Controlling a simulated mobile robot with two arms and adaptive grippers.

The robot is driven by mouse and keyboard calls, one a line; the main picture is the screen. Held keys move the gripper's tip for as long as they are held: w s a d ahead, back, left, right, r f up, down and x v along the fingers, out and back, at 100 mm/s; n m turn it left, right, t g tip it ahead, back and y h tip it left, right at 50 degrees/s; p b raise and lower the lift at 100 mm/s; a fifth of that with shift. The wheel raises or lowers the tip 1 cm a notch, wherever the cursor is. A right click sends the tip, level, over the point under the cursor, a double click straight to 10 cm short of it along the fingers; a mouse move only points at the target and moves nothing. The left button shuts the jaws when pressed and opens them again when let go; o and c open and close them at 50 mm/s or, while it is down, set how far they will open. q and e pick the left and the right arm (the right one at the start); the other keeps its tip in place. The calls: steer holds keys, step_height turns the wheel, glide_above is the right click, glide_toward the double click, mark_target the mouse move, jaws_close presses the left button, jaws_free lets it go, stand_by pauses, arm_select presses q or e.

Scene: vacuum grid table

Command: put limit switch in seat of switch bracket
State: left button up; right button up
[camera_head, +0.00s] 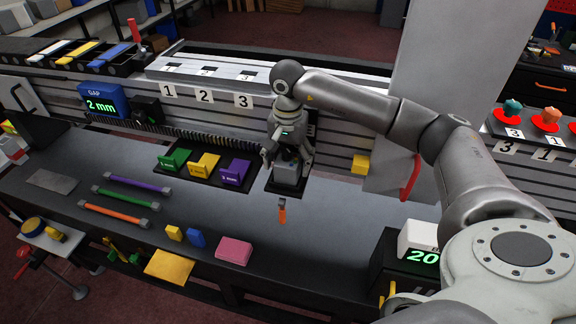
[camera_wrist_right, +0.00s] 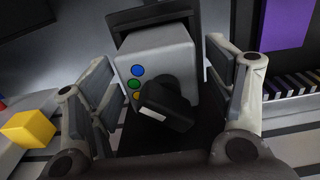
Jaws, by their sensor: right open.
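A grey box (camera_wrist_right: 165,62) with blue, green and yellow dots and a black knob-like part (camera_wrist_right: 165,105) stands between my right gripper's fingers in the right wrist view. It looks like the limit switch, but I cannot be sure. In the head view this box (camera_head: 286,174) sits over a small black tray (camera_head: 271,187). My right gripper (camera_head: 287,158) points down over the box, with its fingers open on both sides and a gap visible in the wrist view. I cannot make out the switch bracket or its seat for certain. My left gripper is out of view.
A black tray (camera_head: 190,180) with green, yellow and purple blocks lies just left of the gripper. An orange-handled tool (camera_head: 282,211) lies in front. A yellow block (camera_head: 361,164) is to the right. Coloured bars and small blocks lie front left; the table between is clear.

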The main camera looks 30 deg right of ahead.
step_height(320, 180, up, 9)
steer(key=b, duration=0.3)
steer(key=shift+a+r, duration=0.1)
steer(key=shift+r, duration=0.7)
